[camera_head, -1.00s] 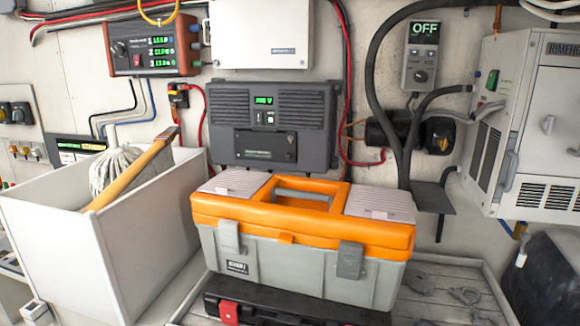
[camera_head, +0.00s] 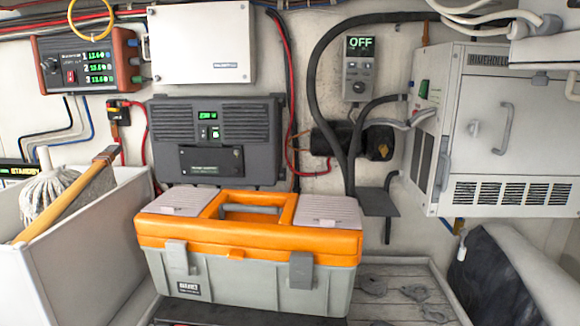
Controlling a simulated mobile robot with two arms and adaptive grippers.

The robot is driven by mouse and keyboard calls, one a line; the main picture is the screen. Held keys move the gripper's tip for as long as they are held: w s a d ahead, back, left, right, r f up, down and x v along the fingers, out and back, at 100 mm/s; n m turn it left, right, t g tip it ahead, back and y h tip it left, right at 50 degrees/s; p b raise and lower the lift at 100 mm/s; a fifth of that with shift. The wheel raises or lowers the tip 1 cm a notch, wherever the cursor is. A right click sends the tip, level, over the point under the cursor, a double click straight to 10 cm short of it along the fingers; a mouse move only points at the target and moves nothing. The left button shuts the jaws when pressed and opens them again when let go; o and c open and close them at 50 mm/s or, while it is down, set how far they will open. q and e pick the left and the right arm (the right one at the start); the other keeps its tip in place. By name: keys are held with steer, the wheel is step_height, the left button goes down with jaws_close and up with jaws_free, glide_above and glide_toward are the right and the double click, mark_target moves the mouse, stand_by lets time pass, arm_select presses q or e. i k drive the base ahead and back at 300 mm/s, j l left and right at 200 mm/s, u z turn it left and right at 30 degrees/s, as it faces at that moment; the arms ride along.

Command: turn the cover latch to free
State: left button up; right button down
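A white cabinet labelled RIMEHOLD (camera_head: 465,75) is mounted on the wall at the right. A grey upright bar handle (camera_head: 503,128) is just right of that knob. Neither of my grippers is in view, and nothing is seen touching the knob or the handle.
A grey toolbox with an orange lid (camera_head: 250,235) stands low in the middle. A white bin (camera_head: 85,250) with a mop is at the left. Thick black hoses and a control showing OFF (camera_head: 358,70) are left of the cabinet. Pale pipes cross the top right.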

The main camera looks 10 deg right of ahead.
mark_target(474, 128)
steer(key=z, duration=1.6)
